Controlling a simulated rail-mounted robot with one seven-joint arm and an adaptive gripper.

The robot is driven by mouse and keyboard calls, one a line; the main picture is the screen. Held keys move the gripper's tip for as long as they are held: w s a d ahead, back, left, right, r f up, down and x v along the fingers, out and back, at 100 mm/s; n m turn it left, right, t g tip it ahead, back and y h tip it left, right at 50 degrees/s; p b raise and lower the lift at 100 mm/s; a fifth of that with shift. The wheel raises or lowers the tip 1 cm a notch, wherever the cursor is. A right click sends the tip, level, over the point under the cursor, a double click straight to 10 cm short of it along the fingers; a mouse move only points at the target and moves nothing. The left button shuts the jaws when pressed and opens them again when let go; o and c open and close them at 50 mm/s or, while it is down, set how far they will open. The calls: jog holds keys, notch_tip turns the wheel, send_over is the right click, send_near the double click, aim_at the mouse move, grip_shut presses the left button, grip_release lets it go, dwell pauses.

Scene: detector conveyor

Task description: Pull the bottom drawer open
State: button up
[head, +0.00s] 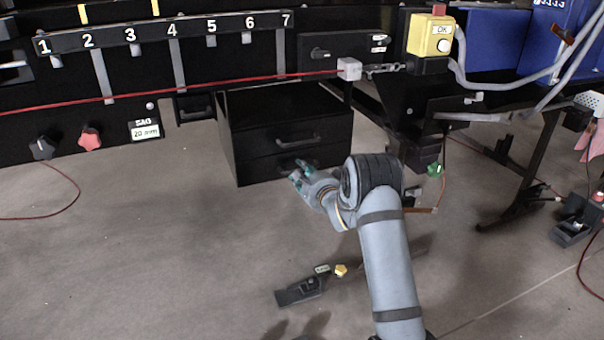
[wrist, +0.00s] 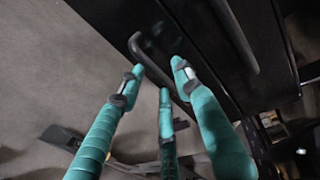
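The black cabinet (head: 240,120) has two drawers on its front, and both look closed. The bottom drawer (head: 258,172) is the lower one; its handle is mostly hidden by my gripper (head: 301,168) in the head view. In the wrist view, the dark bar handle (wrist: 153,52) runs diagonally across the drawer front. The three teal fingers of my gripper (wrist: 160,75) are spread apart at the handle, with the right finger on one side and the left finger on the other. I cannot tell whether they touch it.
The top drawer handle (head: 298,139) is just above. A black rail with numbered hooks (head: 165,35) and a red cable (head: 200,87) lie above the cabinet. A dark tool-like object (head: 300,290) lies on the floor.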

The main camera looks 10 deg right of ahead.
jog(key=c, duration=0.3)
jog(key=shift+w, duration=0.1)
grip_shut()
dwell(0.6)
